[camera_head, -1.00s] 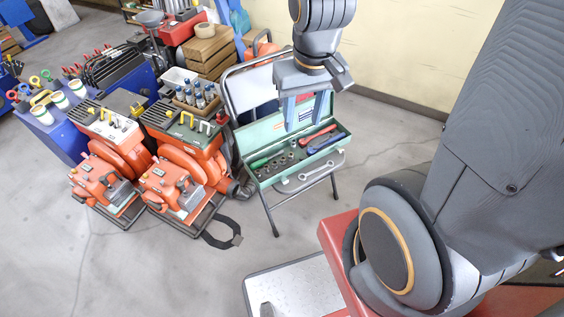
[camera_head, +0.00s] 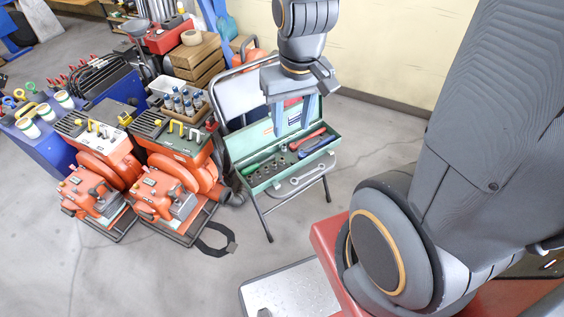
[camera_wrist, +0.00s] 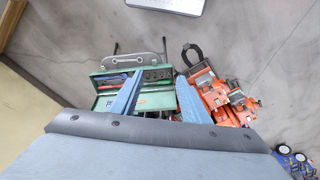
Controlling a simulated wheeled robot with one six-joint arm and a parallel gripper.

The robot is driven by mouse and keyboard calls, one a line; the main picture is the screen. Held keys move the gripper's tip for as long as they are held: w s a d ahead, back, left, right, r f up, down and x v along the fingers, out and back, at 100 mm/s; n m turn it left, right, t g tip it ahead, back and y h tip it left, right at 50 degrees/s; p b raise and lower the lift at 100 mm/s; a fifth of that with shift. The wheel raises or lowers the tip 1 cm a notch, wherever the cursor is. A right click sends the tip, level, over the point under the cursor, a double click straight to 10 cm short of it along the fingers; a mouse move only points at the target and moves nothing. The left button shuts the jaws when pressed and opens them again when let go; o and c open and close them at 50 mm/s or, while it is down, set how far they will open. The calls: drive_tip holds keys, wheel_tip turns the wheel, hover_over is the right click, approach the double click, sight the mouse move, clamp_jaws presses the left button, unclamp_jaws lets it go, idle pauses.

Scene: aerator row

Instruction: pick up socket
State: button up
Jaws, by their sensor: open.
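Several small dark sockets (camera_head: 283,160) stand in a row inside an open green toolbox (camera_head: 256,184); I cannot tell which one the task means. In the wrist view the sockets (camera_wrist: 156,75) show small and dark in the green box (camera_wrist: 104,103). My gripper (camera_head: 295,130) points down above the toolbox, its two blue fingers apart and empty. In the wrist view my gripper (camera_wrist: 160,80) frames part of the box between its fingers, which hide some of its contents.
The toolbox rests on a folding chair (camera_head: 235,97). A red-handled tool (camera_head: 308,139) and a blue tool (camera_head: 318,147) lie in it; a wrench (camera_head: 308,174) lies in front. Orange machines (camera_head: 165,190) and a wooden bottle rack (camera_head: 183,106) stand left. Floor in front is partly clear.

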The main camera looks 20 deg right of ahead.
drive_tip(key=shift+c, duration=1)
drive_tip(key=shift+w+f, duration=0.2)
drive_tip(key=shift+f, duration=0.05)
drive_tip(key=shift+c, duration=0.9)
drive_tip(key=m+g+b, duration=0.1)
drive_tip(key=m+b, duration=1.5)
drive_tip(key=m, duration=0.3)
hover_over(249, 177)
wheel_tip(249, 177, down, 40)
drive_tip(key=shift+s+f+p, duration=0.2)
drive_tip(key=shift+f+p, duration=0.05)
drive_tip(key=shift+f, duration=1.75)
drive_tip(key=shift+s+f+p, duration=0.15)
drive_tip(key=shift+f+p, duration=0.05)
drive_tip(key=shift+f, duration=1.8)
clamp_jaws()
